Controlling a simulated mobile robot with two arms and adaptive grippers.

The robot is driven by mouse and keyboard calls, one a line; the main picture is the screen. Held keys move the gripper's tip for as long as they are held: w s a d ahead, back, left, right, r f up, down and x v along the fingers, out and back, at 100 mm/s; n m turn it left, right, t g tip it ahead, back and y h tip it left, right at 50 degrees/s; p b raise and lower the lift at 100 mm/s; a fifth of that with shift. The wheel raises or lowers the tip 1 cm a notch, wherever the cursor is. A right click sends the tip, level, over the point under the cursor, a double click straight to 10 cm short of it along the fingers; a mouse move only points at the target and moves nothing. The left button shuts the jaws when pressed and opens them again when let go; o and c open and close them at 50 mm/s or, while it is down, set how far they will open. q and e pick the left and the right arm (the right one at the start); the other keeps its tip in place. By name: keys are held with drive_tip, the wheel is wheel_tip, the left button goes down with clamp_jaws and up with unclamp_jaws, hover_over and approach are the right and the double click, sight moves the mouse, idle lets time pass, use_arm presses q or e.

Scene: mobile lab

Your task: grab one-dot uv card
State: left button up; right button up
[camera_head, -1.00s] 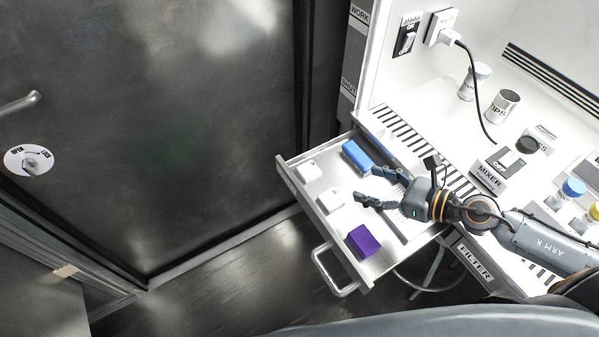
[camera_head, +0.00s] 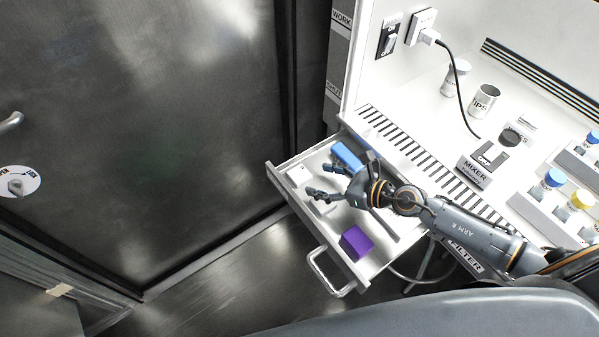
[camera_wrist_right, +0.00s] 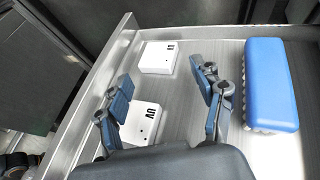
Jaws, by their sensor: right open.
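Two white UV cards lie in the open drawer (camera_head: 277,187). The farther card (camera_wrist_right: 158,57) is fully visible in the wrist view and also shows in the head view (camera_head: 297,175). The nearer card (camera_wrist_right: 142,118) lies between my right gripper's fingers in the wrist view, partly covered by the left finger. My left gripper is out of view.
A purple block (camera_head: 356,242) sits near the drawer handle (camera_head: 322,272). The drawer walls surround the cards. The workbench with the mixer (camera_head: 480,168) stands at right.

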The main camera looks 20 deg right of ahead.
sight(303, 176)
drive_tip(key=x, duration=0.5)
drive_tip(key=shift+a+r+p, duration=0.1)
drive_tip(key=shift+a+p, duration=0.05)
drive_tip(key=shift+p, duration=0.2)
drive_tip(key=shift+s, duration=0.1)
drive_tip(key=c, duration=0.9)
